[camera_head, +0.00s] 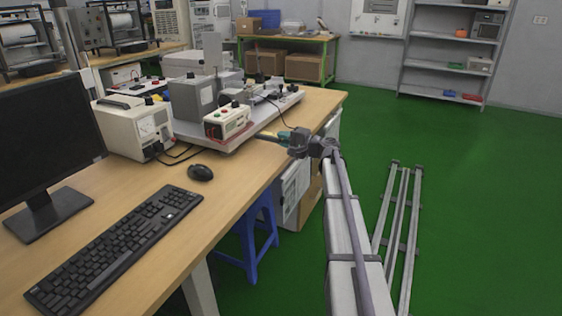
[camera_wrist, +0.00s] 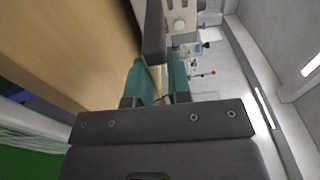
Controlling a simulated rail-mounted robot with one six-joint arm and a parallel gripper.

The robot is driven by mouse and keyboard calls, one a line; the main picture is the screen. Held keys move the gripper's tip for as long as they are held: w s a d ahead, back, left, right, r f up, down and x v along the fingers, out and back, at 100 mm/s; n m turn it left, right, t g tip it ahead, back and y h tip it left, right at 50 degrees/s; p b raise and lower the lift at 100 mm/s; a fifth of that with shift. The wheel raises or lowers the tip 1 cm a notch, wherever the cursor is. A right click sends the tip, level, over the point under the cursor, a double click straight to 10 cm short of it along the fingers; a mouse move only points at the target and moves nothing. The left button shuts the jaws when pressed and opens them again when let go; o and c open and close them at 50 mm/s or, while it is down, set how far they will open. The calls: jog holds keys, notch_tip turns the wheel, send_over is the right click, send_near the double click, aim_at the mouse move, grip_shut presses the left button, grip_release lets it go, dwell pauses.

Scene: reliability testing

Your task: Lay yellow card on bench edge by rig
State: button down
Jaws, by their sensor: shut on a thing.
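My gripper (camera_head: 284,137) reaches in over the wooden bench (camera_head: 245,160) at its right edge, beside the rig (camera_head: 240,100). In the wrist view its teal fingers (camera_wrist: 160,82) are closed on a thin yellowish strip, which I take to be the yellow card (camera_wrist: 157,75). Only a sliver of the card shows between the fingers. In the head view a small yellow bit of the card (camera_head: 264,136) shows just ahead of the fingertips, close to the bench top. I cannot tell whether it touches the bench. The rig is a pale plate carrying grey blocks and boxes.
A small control box (camera_head: 227,121) with coloured buttons stands at the rig's near edge, left of my gripper. A meter box (camera_head: 135,127), mouse (camera_head: 200,172), keyboard (camera_head: 115,245) and monitor (camera_head: 48,150) are on the bench. A blue stool (camera_head: 255,235) stands below.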

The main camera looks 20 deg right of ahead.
aim_at(284, 157)
jog(key=shift+f, duration=0.2)
jog(key=shift+f+b, duration=2.15)
jog(key=shift+f, duration=0.15)
jog(key=c, duration=1.1)
grip_release()
jog(key=shift+o, duration=0.2)
jog(key=shift+r, duration=0.15)
jog(key=p+v, duration=0.1)
jog(key=v, duration=1.1)
jog(key=shift+r, duration=0.5)
